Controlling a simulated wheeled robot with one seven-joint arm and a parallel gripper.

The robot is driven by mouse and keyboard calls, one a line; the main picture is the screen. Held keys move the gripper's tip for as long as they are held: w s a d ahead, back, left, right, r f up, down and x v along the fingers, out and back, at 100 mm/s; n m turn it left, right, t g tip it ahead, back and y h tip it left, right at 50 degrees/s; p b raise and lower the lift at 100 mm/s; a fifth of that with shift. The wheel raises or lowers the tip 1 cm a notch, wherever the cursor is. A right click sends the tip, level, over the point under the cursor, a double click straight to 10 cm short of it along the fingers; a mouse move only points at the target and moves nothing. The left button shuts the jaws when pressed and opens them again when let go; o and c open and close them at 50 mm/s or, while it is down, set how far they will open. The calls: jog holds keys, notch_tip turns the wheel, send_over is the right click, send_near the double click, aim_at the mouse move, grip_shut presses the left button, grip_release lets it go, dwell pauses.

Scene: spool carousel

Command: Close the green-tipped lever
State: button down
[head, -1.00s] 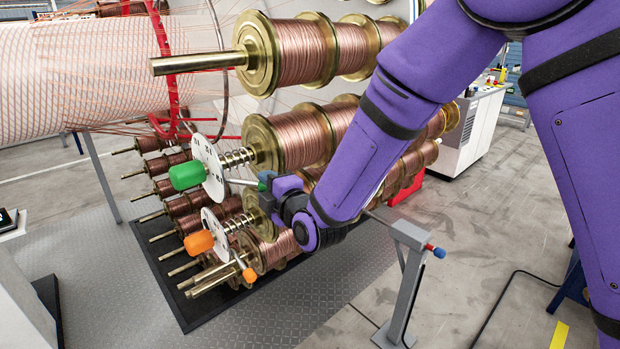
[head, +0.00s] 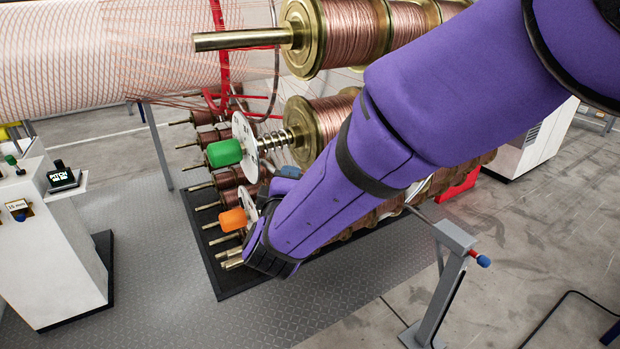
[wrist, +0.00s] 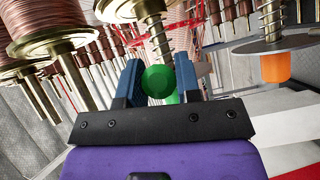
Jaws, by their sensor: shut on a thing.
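In the wrist view my gripper (wrist: 158,82) has its two blue fingers on either side of the round green tip (wrist: 157,80) of the lever and is shut on it. More green shows just behind and to the right of the tip. In the head view my forearm hides the lever and most of the gripper; a small blue part of the gripper (head: 290,172) shows past the arm's edge. The larger green handle (head: 224,153) and its white disc (head: 243,146) are in clear view to the upper left of my gripper.
An orange handle (head: 233,219) sits below the green one, close to my wrist; it also shows in the wrist view (wrist: 276,66). Copper spools (head: 345,35) stand behind my arm. A grey stand (head: 445,285) is at right, a white console (head: 50,240) at left.

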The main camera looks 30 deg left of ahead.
jog(key=shift+s+a+m+t+h, duration=0.15)
jog(key=shift+s+m+t+h, duration=0.4)
jog(key=shift+h, duration=0.25)
jog(key=shift+s+a+m+t+h, duration=0.15)
jog(key=shift+s+m+t+h, duration=0.15)
jog(key=shift+m+h, duration=0.45)
jog(key=c, duration=0.8)
grip_release()
jog(key=shift+s, duration=0.1)
jog(key=v, duration=1)
jog(key=shift+s, duration=0.4)
jog(key=shift+w+r, duration=0.1)
